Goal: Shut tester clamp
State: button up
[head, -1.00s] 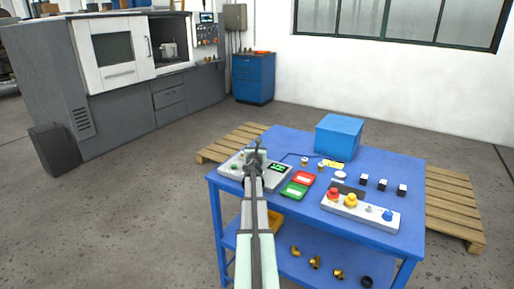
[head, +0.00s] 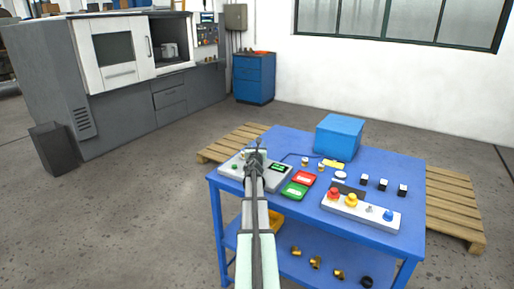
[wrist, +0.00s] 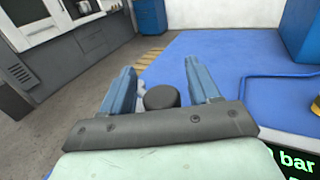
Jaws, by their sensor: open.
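The tester is a pale grey box (head: 231,170) with a green-lit display (head: 281,168) at the left end of the blue table. Part of its display, reading "bar", shows in the wrist view (wrist: 296,161). My gripper (head: 256,148) is over the tester and hides much of its middle. In the wrist view my gripper (wrist: 159,68) is open, with blue fingers apart. A round black knob (wrist: 162,96), seemingly the clamp's handle end, shows between the fingers near the palm. I cannot tell whether either finger touches it. The rest of the clamp is hidden.
Red (head: 303,179) and green (head: 293,190) trays lie right of the tester. A blue box (head: 339,135) stands at the table's back. A control box (head: 360,211) with coloured buttons is at front right. Small valve parts (head: 314,262) lie on the lower shelf.

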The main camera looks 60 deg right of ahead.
jog(key=shift+a, duration=0.1)
jog(key=v, duration=1.3)
jog(key=shift+s+a, duration=0.2)
jog(key=shift+a, duration=0.1)
